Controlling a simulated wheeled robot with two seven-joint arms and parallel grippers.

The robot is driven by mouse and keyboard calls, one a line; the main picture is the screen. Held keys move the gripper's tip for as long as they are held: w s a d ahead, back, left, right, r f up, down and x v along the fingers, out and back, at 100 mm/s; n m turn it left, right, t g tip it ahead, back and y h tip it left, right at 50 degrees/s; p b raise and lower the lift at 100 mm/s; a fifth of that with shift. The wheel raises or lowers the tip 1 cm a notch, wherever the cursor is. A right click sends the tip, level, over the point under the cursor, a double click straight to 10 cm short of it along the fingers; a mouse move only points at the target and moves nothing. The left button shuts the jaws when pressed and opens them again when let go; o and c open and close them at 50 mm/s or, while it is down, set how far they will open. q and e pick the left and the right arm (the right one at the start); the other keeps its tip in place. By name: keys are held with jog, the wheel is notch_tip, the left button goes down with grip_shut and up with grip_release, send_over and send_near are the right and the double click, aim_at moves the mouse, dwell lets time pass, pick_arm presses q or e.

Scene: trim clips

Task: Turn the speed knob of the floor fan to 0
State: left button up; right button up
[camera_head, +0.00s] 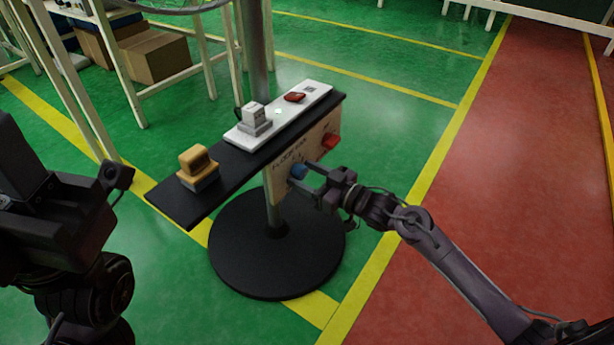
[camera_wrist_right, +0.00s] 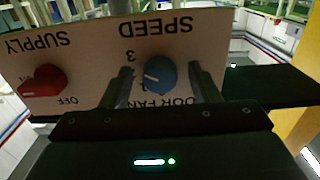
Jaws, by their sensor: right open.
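The blue speed knob (camera_head: 298,171) sits on the upright face of the floor fan panel (camera_head: 325,125). My right gripper (camera_head: 302,180) is open, with its fingers reaching to the panel at the knob. In the right wrist view, the picture is upside down and the blue knob (camera_wrist_right: 160,73) lies between the two fingers (camera_wrist_right: 161,82), with a small gap showing on each side. Its white mark points left, near the scale numbers; a 3 shows, but the exact setting is unclear. My left arm shows at the left edge; its fingers are not visible.
A red supply knob (camera_head: 331,141) is on the same panel, also seen in the wrist view (camera_wrist_right: 43,81). A black shelf (camera_head: 215,192) above holds a yellow-grey block (camera_head: 198,167) and a white tray (camera_head: 310,92). The round black base (camera_head: 240,265) stands on green floor.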

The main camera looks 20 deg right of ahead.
jog(key=c, duration=1)
